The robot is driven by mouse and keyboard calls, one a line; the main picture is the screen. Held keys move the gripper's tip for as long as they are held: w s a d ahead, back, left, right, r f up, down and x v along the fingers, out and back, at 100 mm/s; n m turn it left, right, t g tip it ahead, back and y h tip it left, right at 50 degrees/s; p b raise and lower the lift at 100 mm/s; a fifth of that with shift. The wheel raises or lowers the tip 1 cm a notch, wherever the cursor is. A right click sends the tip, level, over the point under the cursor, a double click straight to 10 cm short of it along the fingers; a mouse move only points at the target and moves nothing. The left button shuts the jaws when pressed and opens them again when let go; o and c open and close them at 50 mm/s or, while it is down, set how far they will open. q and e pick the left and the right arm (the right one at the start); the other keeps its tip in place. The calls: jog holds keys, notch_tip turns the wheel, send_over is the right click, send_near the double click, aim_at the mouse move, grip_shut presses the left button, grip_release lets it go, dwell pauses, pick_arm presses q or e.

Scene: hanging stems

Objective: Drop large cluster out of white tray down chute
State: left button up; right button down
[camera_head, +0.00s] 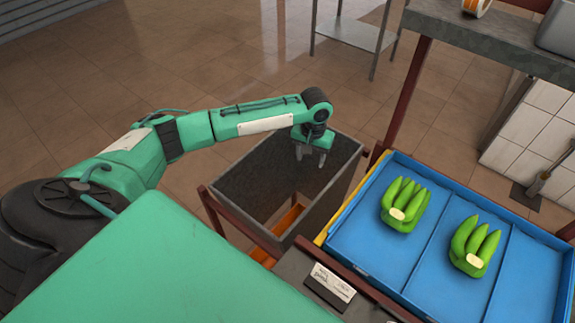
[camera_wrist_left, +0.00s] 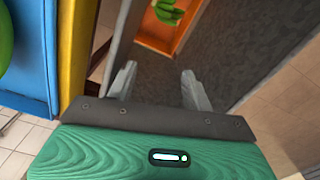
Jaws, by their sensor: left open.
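My left gripper (camera_head: 311,158) is open and empty over the grey chute (camera_head: 240,180). In the left wrist view its two fingers (camera_wrist_left: 158,80) stand apart with nothing between them. Below, inside the chute (camera_wrist_left: 235,50), a green banana cluster (camera_wrist_left: 168,10) lies on an orange surface (camera_wrist_left: 160,35) and is partly cut off by the picture's top edge. No white tray shows; a blue tray (camera_head: 345,240) right of the chute holds two green clusters, one on the left (camera_head: 403,205) and one further right (camera_head: 473,245). My right gripper is out of view.
Dark red posts and rails (camera_head: 405,95) frame the chute and the tray. A grey shelf (camera_head: 480,40) overhangs at the upper right. A label card (camera_head: 332,284) sits on the near ledge. The tiled floor (camera_head: 170,75) behind is mostly clear, with a metal table (camera_head: 355,33) at the back.

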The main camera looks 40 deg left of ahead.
pick_arm(q)
notch_tip(320, 180, up, 14)
jog(key=b, duration=0.3)
jog(key=shift+f, duration=0.1)
dwell(0.5)
